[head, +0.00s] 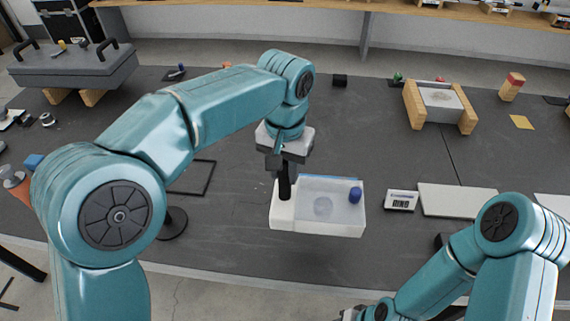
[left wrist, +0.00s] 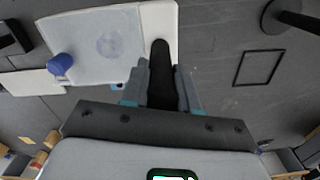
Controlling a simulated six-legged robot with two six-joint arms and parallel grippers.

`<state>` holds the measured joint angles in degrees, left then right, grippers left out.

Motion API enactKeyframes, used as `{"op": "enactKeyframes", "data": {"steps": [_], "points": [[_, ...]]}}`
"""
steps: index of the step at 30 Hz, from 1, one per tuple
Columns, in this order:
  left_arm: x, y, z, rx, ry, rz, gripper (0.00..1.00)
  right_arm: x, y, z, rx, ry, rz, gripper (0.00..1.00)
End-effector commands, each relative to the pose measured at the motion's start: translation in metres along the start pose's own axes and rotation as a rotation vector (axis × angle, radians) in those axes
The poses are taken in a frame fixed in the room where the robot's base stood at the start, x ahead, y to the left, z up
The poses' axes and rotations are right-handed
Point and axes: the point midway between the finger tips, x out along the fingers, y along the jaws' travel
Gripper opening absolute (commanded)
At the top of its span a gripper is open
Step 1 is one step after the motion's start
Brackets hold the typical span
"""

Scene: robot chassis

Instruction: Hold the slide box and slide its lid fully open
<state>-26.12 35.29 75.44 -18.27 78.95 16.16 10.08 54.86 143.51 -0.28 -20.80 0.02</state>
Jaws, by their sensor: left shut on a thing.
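The white slide box (head: 283,214) sits on the dark table in front of me. Its translucent lid (head: 325,208) covers most of the top and has a blue knob (head: 355,195) near its right end. A black upright handle (head: 285,190) stands on the box's left end. My left gripper (head: 284,168) is shut on this handle from above. The left wrist view shows the handle (left wrist: 162,75) between the fingers, with the lid (left wrist: 95,40) and blue knob (left wrist: 61,64) to the left. My right arm enters at the lower right, and its fingers are out of view.
A labelled white block (head: 401,201) and a flat white plate (head: 462,201) lie right of the box. A wooden-sided stand (head: 412,104) is behind at right. A grey lidded case (head: 75,68) is at back left. A thin black frame (head: 193,177) lies left of the box.

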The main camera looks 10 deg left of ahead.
Motion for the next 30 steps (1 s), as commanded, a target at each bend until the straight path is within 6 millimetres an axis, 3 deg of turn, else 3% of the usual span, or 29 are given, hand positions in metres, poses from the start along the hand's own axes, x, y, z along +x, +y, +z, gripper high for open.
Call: {"op": "enactKeyframes", "data": {"steps": [30], "points": [[0.091, 0.0, 0.0, -0.001, 0.001, 0.0, 0.0, 0.058, 0.021, -0.001, 0.0, 0.0, 0.0, 0.43]]}}
